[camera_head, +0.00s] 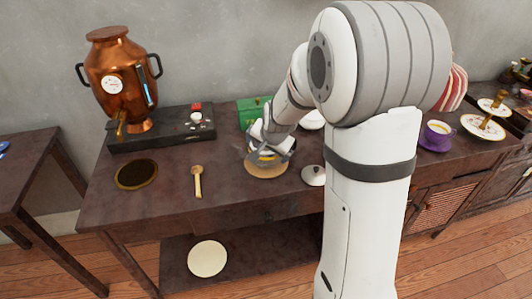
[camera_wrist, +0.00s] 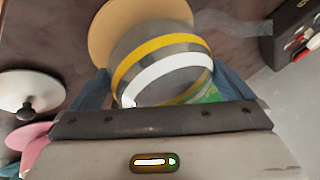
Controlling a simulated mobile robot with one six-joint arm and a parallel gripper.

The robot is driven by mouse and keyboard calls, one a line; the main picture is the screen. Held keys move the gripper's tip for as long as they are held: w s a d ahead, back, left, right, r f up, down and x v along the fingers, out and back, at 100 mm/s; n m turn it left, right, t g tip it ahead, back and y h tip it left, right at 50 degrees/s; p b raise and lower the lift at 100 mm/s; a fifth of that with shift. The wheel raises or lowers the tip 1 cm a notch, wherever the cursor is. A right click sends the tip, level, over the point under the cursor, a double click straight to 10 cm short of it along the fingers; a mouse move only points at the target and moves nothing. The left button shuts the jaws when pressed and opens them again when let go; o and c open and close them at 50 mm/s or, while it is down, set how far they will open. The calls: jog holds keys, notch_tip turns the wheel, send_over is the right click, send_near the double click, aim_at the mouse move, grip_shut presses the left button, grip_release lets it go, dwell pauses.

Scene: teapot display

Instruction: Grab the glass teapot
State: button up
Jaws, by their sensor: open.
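The glass teapot (camera_wrist: 160,62), clear with yellow and white bands, stands on a round wooden board (camera_wrist: 103,30). In the head view the teapot (camera_head: 266,159) is mostly hidden beneath my gripper (camera_head: 270,148), with the board (camera_head: 266,171) showing around it. In the wrist view the two blue fingers of my gripper (camera_wrist: 160,72) are apart, one on each side of the teapot. I cannot tell whether either finger touches the glass. The teapot's handle and spout are not clear.
A white lid (camera_head: 313,175) with a dark knob lies right of the board. A wooden spoon (camera_head: 197,182) and a dark round mat (camera_head: 136,174) lie left. A copper urn (camera_head: 122,75) stands on a dark base behind. A green box (camera_head: 252,110) is close behind the gripper.

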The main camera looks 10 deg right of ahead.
jog(key=shift+w+f, duration=0.25)
jog(key=shift+f, duration=0.15)
jog(key=c, duration=0.8)
jog(key=shift+r, duration=0.1)
